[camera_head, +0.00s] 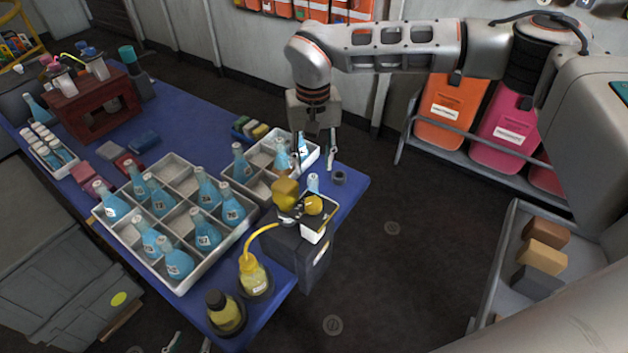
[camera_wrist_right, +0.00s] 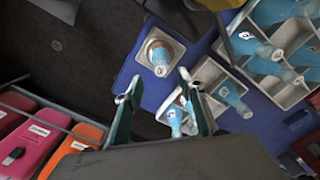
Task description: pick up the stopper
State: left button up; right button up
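A small dark round piece (camera_head: 340,178), perhaps the stopper, lies on the blue table near its right end; I cannot confirm what it is. I cannot make it out in the right wrist view. My right gripper (camera_head: 313,162) is open and empty, pointing down over the small tray's right end, left of and above the dark piece. Its parted fingers also show in the right wrist view (camera_wrist_right: 157,92). A blue bottle (camera_head: 302,145) is behind and between the fingers. My left gripper (camera_head: 188,344) shows only its parted fingertips at the bottom edge.
A blue bottle (camera_head: 313,183) stands close to the dark piece, behind a dark device (camera_head: 300,255) with yellow parts. A large divided tray (camera_head: 185,285) and a small tray (camera_head: 262,195) hold blue bottles. Yellow bottles (camera_head: 255,275) stand at the front edge.

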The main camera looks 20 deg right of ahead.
aim_at(313, 176)
jog(key=shift+a+f, duration=0.1)
jog(key=shift+f, duration=1.85)
jog(key=shift+s, duration=0.1)
jog(key=c, duration=0.9)
jog(key=shift+r, duration=0.15)
